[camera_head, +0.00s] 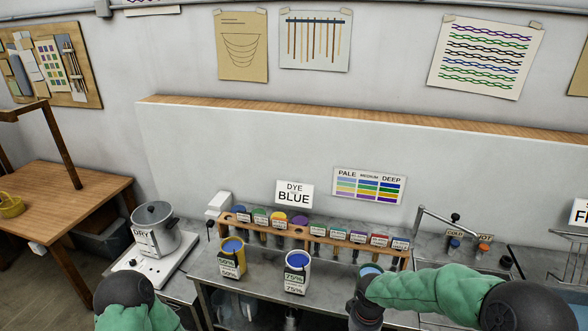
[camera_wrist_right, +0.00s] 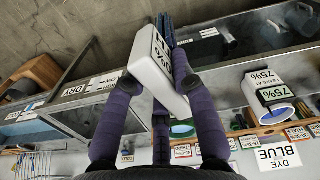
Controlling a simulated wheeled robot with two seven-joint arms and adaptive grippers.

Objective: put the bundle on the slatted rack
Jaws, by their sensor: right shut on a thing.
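My right gripper (camera_head: 366,306) is low in the head view, right of the white 75% tub, with a blue-topped container (camera_head: 370,270) just beyond it. In the right wrist view its dark purple fingers (camera_wrist_right: 160,110) are closed about a white labelled container (camera_wrist_right: 155,72), which looks tilted. Dark blue strips (camera_wrist_right: 166,28) show past it; I cannot tell whether they are the bundle. My left gripper is outside the head view; only part of its arm shows at the lower left. I cannot make out a slatted rack for certain.
A steel counter holds a yellow 50% tub (camera_head: 232,258), a white 75% tub (camera_head: 297,272) and a wooden rack of dye jars (camera_head: 330,235). A pot (camera_head: 156,230) stands at left. A tap (camera_head: 440,215) and sink lie at right. A wooden table (camera_head: 65,195) is far left.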

